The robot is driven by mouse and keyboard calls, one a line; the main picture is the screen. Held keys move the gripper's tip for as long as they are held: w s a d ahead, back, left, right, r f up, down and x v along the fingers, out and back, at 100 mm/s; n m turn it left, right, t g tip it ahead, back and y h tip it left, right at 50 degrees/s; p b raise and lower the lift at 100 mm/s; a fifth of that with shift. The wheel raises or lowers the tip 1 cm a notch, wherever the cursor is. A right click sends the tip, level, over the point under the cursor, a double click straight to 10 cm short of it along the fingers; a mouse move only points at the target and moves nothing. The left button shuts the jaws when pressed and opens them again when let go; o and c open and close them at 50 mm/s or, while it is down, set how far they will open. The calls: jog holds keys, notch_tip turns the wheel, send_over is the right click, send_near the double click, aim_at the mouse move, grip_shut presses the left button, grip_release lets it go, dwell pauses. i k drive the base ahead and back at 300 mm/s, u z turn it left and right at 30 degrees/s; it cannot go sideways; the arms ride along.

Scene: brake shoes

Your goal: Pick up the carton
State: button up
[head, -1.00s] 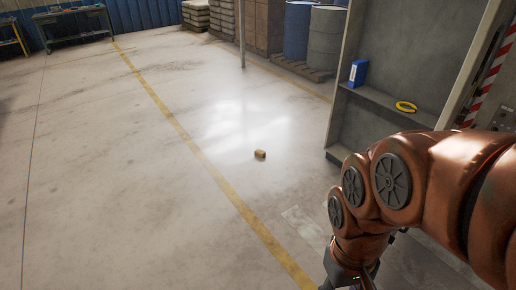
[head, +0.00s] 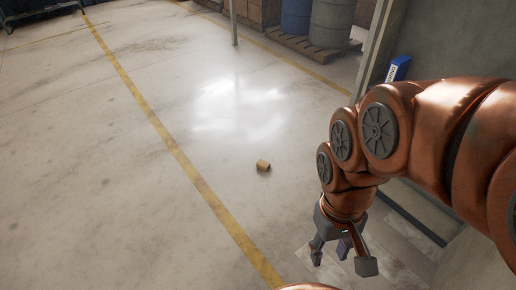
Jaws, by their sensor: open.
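The carton (head: 263,165) is a small brown box lying on the concrete floor near the middle of the head view, to the right of the yellow line. My gripper (head: 342,262) hangs at the lower right of the view, pointing down, with its fingers spread apart. It is apart from the carton, to its right and nearer to me. A small dark purple piece (head: 343,248) shows between or behind the fingers; I cannot tell what it is.
A yellow floor line (head: 179,155) runs down the left of the carton. A grey shelf unit with a blue box (head: 397,69) stands at right, partly hidden by my arm. A thin post (head: 233,22) and barrels on a pallet (head: 318,52) stand behind. The floor around the carton is clear.

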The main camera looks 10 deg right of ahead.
aim_at(261, 164)
jog(key=i, duration=1.2)
jog(key=z, duration=1.25)
jog(key=i, duration=1.1)
jog(key=u, duration=2.3)
